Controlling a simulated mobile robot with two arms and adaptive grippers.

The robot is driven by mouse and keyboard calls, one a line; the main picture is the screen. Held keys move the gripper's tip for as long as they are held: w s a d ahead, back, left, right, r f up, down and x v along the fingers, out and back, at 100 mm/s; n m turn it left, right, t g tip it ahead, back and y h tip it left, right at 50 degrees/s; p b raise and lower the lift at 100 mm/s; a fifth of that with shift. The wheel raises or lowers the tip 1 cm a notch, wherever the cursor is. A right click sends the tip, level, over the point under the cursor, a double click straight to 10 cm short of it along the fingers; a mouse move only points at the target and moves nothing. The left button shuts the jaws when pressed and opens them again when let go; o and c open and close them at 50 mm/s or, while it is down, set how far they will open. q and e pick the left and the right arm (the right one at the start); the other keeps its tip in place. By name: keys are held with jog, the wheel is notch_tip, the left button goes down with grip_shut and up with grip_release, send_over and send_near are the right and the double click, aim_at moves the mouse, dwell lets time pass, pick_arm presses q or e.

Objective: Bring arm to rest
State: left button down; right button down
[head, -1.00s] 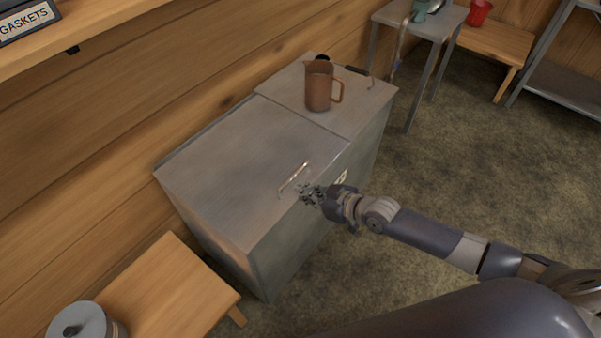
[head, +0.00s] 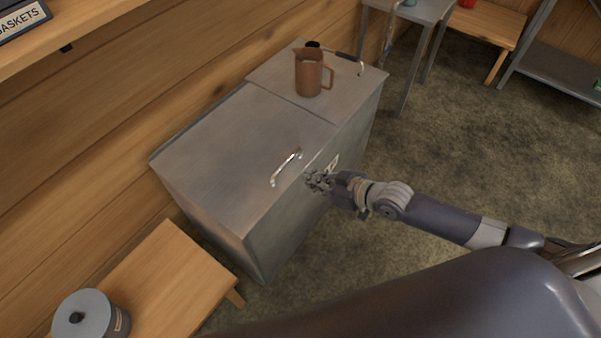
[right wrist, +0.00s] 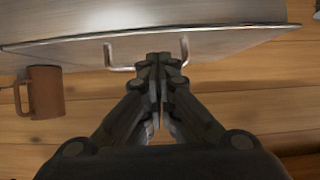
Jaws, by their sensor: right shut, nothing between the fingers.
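My right gripper (head: 318,181) is shut and empty. In the head view it is beside the front edge of the grey metal evaporator box (head: 215,150), close to the silver lid handle (head: 286,168). The right wrist view shows its fingers (right wrist: 160,68) together, in front of the handle (right wrist: 120,67) and the metal lid (right wrist: 215,45). The lid is down, and the handle is free of the fingers. I cannot tell from the views how wide the gap to the handle is. My left gripper is not in view.
A brown pitcher (head: 308,73) stands on the box's far section and shows in the wrist view (right wrist: 46,92). A wooden bench (head: 178,275) with a lidded grey pot (head: 90,315) is at lower left. A metal table (head: 425,10) stands behind. Floor (head: 450,130) at right is clear.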

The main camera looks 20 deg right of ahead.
jog(key=f+v, duration=0.1)
jog(key=v, duration=0.4)
jog(key=d+f+m+h, duration=0.25)
jog(key=d+f, duration=0.45)
jog(key=f, duration=0.4)
jog(key=s+d+f+m+g+h, duration=0.15)
jog(key=s+f, duration=0.25)
jog(key=f, duration=0.4)
jog(key=s+d+f+g+h, duration=0.1)
jog(key=s+d+f+h, duration=0.15)
jog(key=s+f, duration=0.4)
jog(key=s+a+f+g, duration=0.2)
jog(key=s+f, duration=0.3)
jog(key=s, duration=0.4)
jog(key=s+a+f+g, duration=0.2)
jog(key=s+f, duration=0.4)
jog(key=s, duration=0.3)
jog(key=s+a+f+m+g+h, duration=0.1)
jog(key=s+f, duration=0.4)
jog(key=s, duration=0.5)
jog(key=shift+a+f+g, duration=0.35)
jog(key=shift+a+g, duration=0.3)
jog(key=shift+a, duration=0.15)
